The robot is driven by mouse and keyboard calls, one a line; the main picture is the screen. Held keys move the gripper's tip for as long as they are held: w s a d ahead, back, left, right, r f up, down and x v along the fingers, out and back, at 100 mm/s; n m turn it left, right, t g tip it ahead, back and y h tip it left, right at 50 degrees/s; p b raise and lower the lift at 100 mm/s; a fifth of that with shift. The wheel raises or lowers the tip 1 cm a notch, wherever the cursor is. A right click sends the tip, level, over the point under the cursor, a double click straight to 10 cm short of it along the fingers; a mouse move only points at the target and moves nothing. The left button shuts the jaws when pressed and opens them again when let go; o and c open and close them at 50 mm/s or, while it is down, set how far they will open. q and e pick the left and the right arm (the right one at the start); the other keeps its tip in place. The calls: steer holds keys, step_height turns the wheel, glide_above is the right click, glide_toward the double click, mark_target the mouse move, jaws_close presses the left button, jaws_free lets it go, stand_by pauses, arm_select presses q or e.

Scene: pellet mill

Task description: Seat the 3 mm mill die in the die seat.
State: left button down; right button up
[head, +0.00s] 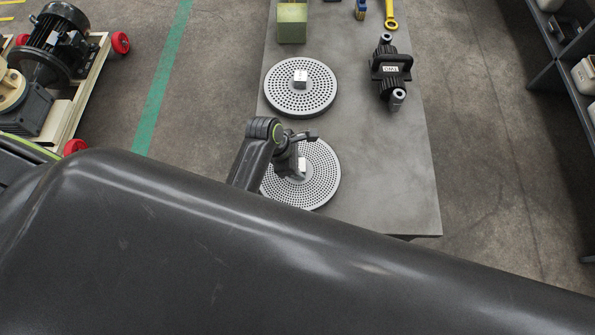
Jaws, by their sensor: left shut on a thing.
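Two grey, round, perforated dies lie flat on a grey table. The nearer die (325,178) has finer holes; the farther die (318,97) has coarser ones. Each has a small pale labelled block at its middle, with print too small to read, so I cannot tell which is the 3 mm one by label. My left gripper (300,162) is over the nearer die, shut on its centre block (303,165). That die seems to lie on or just over the table; its lower left is hidden. My right gripper and the die seat do not show.
A large dark curved surface (250,250) fills the foreground. On the table (400,180) are a black tool (389,72), a green block (292,22) and a yellow wrench (391,14). A motor cart (90,85) stands left, shelving (560,65) right. The table's right front is clear.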

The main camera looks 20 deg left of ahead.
arm_select(q)
steer(key=shift+w+r, duration=0.3)
steer(key=shift+r, duration=0.15)
steer(key=shift+s+r, duration=0.1)
steer(key=shift+r, duration=3.4)
steer(key=c, duration=1.5)
jaws_free()
steer(key=shift+c, duration=0.2)
steer(key=shift+s, duration=0.1)
jaws_close()
steer(key=shift+s+f, duration=0.1)
steer(key=shift+f, duration=0.1)
